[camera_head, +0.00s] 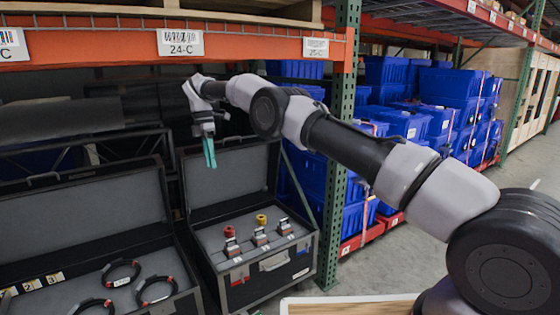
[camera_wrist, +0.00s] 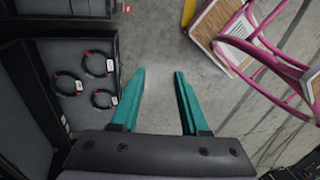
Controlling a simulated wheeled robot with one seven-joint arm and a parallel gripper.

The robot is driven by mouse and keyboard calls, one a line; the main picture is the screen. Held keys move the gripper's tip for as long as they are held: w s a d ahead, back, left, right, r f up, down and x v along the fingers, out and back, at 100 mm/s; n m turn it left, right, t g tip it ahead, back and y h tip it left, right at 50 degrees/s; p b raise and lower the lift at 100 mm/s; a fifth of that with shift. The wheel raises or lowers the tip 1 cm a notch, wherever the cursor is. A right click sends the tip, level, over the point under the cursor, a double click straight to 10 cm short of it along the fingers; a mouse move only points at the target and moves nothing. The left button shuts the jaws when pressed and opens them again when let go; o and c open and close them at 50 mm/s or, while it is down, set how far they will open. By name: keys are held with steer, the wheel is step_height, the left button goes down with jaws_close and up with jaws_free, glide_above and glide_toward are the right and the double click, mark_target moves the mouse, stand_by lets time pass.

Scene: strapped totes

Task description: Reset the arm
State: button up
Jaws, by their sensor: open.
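My arm reaches from the lower right across the head view toward the rack. My gripper (camera_head: 209,152) hangs with teal fingers pointing down, above and in front of the raised lid of the right-hand case. In the wrist view my gripper (camera_wrist: 160,72) is open, its two teal fingers well apart, with only grey floor between them. Nothing is held. The fingers touch nothing that I can see.
An open case (camera_head: 262,262) holds several small devices with red and yellow knobs. Another open case (camera_head: 100,268) holds black cable loops, also seen in the wrist view (camera_wrist: 98,64). An orange shelf beam (camera_head: 110,47), green post (camera_head: 338,150) and strapped blue totes (camera_head: 455,85) stand nearby.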

steer(key=w+d+r+m+t+y, duration=0.1)
steer(key=w+d+r+m, duration=0.15)
steer(key=d+r, duration=0.45)
steer(key=w+d+r+m, duration=0.1)
steer(key=d+r+m, duration=0.3)
steer(key=r, duration=0.5)
steer(key=s+d+r+m+t+y, duration=0.1)
steer(key=s+d+r+m, duration=0.25)
steer(key=d+r, duration=0.4)
steer(key=s+d+r+m+t+y, duration=0.1)
steer(key=s+d+r+m+t, duration=0.25)
steer(key=d, duration=0.65)
steer(key=s+d+r+m, duration=0.4)
steer(key=s+d, duration=0.5)
steer(key=s+d+f+m+t, duration=0.2)
steer(key=s+d+f+m, duration=0.2)
steer(key=s, duration=0.5)
steer(key=s+d+f+m+t, duration=0.1)
steer(key=s+d+f+m, duration=0.3)
steer(key=s, duration=0.5)
steer(key=d+m, duration=0.2)
steer(key=m, duration=0.1)
steer(key=shift+s+d+t, duration=0.2)
steer(key=shift+s+t, duration=0.15)
steer(key=shift+s, duration=0.05)
steer(key=shift+m, duration=0.25)
